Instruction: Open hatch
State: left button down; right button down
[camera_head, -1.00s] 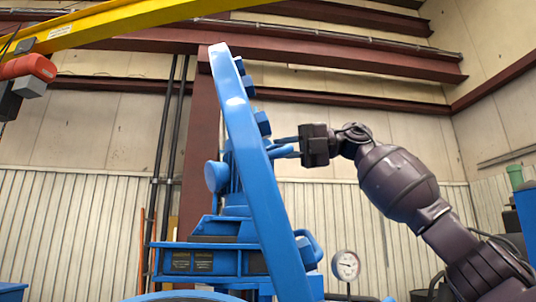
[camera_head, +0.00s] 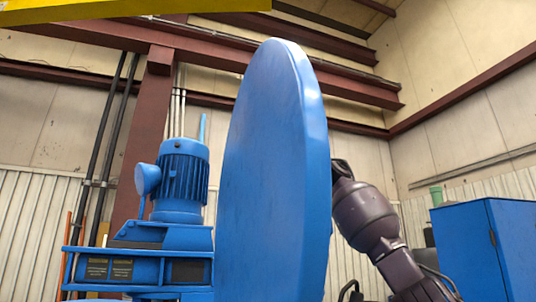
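The hatch (camera_head: 275,180) is a large round blue lid. It stands upright in the middle of the camera_head view, with its broad smooth face turned towards the left and its rim towards the right. My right arm comes in from the lower right and passes behind the hatch's right rim. The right gripper is hidden behind the hatch, so its fingers and hold cannot be seen. My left gripper is not in view.
A blue motor (camera_head: 181,180) on a blue housing (camera_head: 140,268) stands left of the hatch. A blue cabinet (camera_head: 480,250) is at the right. A yellow beam (camera_head: 120,12) crosses the top left. Red-brown steel beams run along the wall behind.

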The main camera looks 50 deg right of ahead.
jog(key=shift+d+f, duration=0.2)
jog(key=shift+d, duration=0.05)
jog(key=c, duration=1)
grip_release()
jog(key=shift+a+r, duration=0.1)
jog(key=shift+c, duration=0.2)
jog(key=shift+s, duration=0.1)
jog(key=v, duration=1)
jog(key=shift+d, duration=0.4)
